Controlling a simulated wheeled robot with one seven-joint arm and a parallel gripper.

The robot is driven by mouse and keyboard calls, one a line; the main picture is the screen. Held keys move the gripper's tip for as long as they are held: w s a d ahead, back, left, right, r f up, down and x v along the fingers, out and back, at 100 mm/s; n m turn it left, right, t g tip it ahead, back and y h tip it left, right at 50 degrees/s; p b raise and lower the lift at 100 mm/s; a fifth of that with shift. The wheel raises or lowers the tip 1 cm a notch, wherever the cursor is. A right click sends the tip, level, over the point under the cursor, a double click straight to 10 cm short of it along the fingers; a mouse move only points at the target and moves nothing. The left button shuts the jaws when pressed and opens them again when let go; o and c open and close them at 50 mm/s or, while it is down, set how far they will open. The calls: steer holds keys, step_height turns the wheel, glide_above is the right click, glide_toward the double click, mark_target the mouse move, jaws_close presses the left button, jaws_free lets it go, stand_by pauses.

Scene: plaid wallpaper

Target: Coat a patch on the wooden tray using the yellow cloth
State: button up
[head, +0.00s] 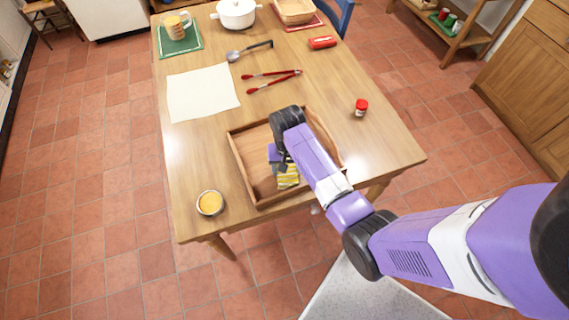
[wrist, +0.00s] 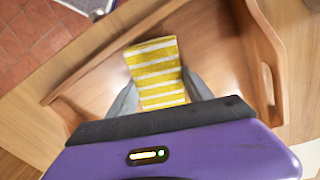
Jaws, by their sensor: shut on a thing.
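The wooden tray (head: 250,172) sits near the front edge of the table, with raised walls and a bare floor on its left side. It fills most of the wrist view (wrist: 108,92). The yellow cloth (head: 288,180) has white stripes and is in the tray's front part. In the wrist view the cloth (wrist: 155,65) extends out from between the fingers. My gripper (head: 283,168) is shut on the cloth; its fingers also show in the wrist view (wrist: 158,92). I cannot tell whether the cloth touches the tray floor. My arm hides the tray's right part.
A small bowl of orange-yellow contents (head: 210,203) stands left of the tray. Red tongs (head: 273,80), a cream sheet (head: 202,92) and a spoon (head: 248,51) lie behind it. A red-lidded jar (head: 361,107) stands to the right. The table's right side (head: 385,140) is mostly clear.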

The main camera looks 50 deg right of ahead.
mark_target(296, 173)
steer(key=shift+s+a+f, duration=0.1)
steer(key=shift+s+a, duration=0.2)
steer(key=shift+s, duration=0.25)
steer(key=shift+s+a+f, duration=0.1)
steer(key=shift+s+a, duration=0.15)
steer(key=shift+s, duration=0.25)
steer(key=shift+s+d+r, duration=0.1)
steer(key=shift+s+d, duration=0.15)
steer(key=shift+d, duration=0.2)
steer(key=shift+s+d+r, duration=0.1)
steer(key=shift+s+d, duration=0.15)
steer(key=shift+d, duration=0.2)
steer(key=shift+w+d+r+b, duration=0.1)
steer(key=shift+w+d+b, duration=0.1)
steer(key=shift+w+d, duration=0.3)
steer(key=shift+w+d+f+b, duration=0.1)
steer(key=shift+w+d+b, duration=0.1)
steer(key=shift+w, duration=0.55)
steer(key=shift+w+d+r+b, duration=0.15)
steer(key=shift+w+d, duration=0.2)
steer(key=shift+w, duration=0.25)
